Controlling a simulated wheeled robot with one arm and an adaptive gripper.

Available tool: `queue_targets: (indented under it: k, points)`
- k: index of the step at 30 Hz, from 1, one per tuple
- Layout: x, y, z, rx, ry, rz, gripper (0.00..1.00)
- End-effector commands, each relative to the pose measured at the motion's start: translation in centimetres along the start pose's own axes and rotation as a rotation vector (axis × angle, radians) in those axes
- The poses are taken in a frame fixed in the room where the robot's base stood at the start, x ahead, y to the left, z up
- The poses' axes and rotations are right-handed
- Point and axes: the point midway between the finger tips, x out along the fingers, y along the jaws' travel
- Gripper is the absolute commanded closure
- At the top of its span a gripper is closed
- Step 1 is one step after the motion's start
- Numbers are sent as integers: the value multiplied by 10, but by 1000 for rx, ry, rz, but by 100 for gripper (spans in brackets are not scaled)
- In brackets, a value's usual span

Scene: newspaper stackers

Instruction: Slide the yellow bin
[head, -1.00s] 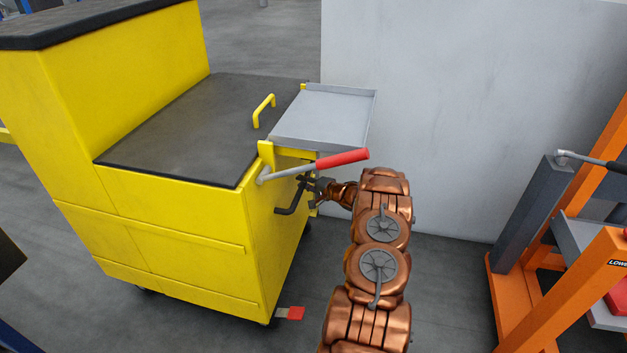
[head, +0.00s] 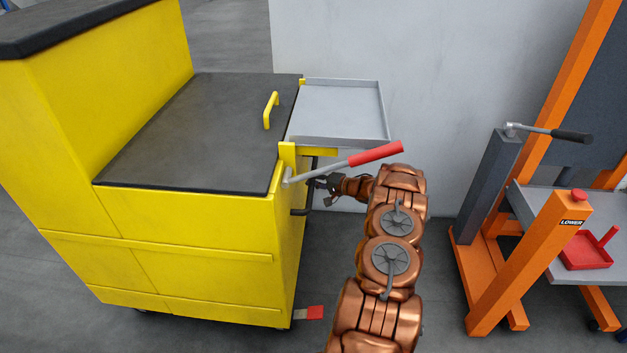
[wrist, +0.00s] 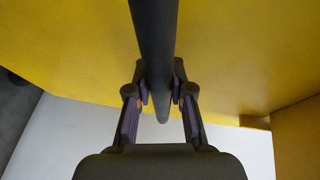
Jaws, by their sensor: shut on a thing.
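The yellow bin (head: 180,240) is a large wheeled cabinet with a black top, filling the left of the head view. Its yellow side also fills much of the wrist view (wrist: 70,45). A dark bar handle (head: 302,211) is on its right side; the wrist view shows the bar (wrist: 154,40) running between my fingers. My gripper (head: 318,184) is shut on this handle, with a finger on each side of the bar (wrist: 161,92). Part of the handle is hidden behind the gripper and the red-gripped lever (head: 375,153) in the head view.
A grey tray (head: 340,105) sticks out from the bin's right side. A red pedal (head: 315,312) is low at its corner. A pale wall (head: 430,60) stands behind. An orange lift frame (head: 525,260) with a red tray (head: 585,252) stands at right. Grey floor lies between.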

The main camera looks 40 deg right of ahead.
Motion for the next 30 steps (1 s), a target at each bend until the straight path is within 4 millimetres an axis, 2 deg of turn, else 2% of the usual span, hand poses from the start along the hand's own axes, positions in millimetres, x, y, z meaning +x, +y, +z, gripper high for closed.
queue_targets:
  k: [9, 10, 17, 26, 30]
  points:
    - [-2, 4, 1, 4, -1, 4, 100]
    - [-2, 4, 1, 4, -1, 4, 76]
    - [-2, 2, 0, 2, 1, 3, 53]
    - [-2, 1, 0, 1, 1, 1, 53]
    - [-12, 1, -2, 2, 4, 1, 53]
